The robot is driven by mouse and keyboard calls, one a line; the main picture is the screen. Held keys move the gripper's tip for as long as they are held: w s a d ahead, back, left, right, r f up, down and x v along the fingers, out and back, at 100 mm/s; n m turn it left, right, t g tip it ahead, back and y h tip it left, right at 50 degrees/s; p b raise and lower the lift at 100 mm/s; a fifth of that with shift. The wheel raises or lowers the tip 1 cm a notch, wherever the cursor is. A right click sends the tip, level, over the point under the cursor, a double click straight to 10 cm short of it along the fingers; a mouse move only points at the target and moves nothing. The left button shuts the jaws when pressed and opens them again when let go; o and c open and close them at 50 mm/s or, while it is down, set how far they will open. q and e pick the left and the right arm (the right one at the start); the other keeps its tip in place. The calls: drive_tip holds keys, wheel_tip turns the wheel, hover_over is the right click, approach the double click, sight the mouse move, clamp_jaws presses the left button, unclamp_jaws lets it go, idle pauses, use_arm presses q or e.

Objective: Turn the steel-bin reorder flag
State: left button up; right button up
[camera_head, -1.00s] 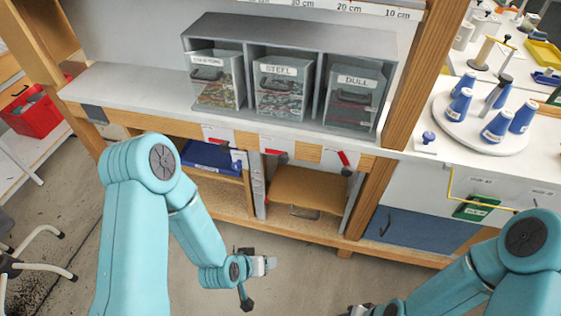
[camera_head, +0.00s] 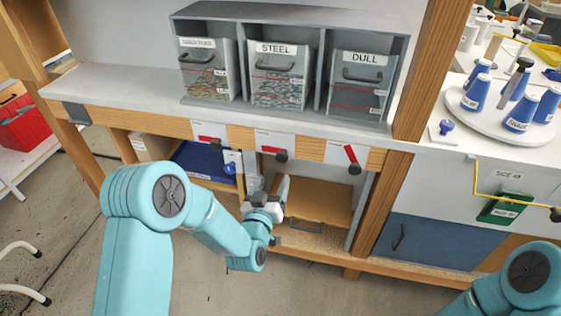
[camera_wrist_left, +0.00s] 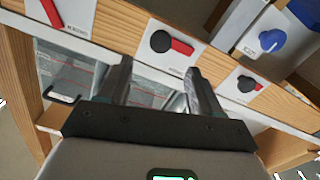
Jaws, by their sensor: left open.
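The steel-bin reorder flag (camera_head: 272,152) is a red bar with a black round knob on a white plate, on the wooden rail below the steel bin (camera_head: 280,76). Its bar lies nearly level, pointing left from the knob in the head view. In the left wrist view the flag (camera_wrist_left: 170,43) shows just beyond the fingertips. My left gripper (camera_head: 268,183) is open and empty, below the flag in the head view and apart from it; its two fingers also show in the left wrist view (camera_wrist_left: 157,72). My right gripper is out of view.
A similar flag (camera_head: 208,142) is to the left, nearly level, and another (camera_head: 352,158) to the right is tilted. A blue knob (camera_head: 231,166) sits left of my left gripper. The wooden shelf (camera_head: 318,202) lies behind it.

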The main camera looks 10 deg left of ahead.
sight(281, 159)
use_arm(q)
drive_tip(key=w, duration=0.9)
drive_tip(key=shift+w, duration=0.25)
clamp_jaws()
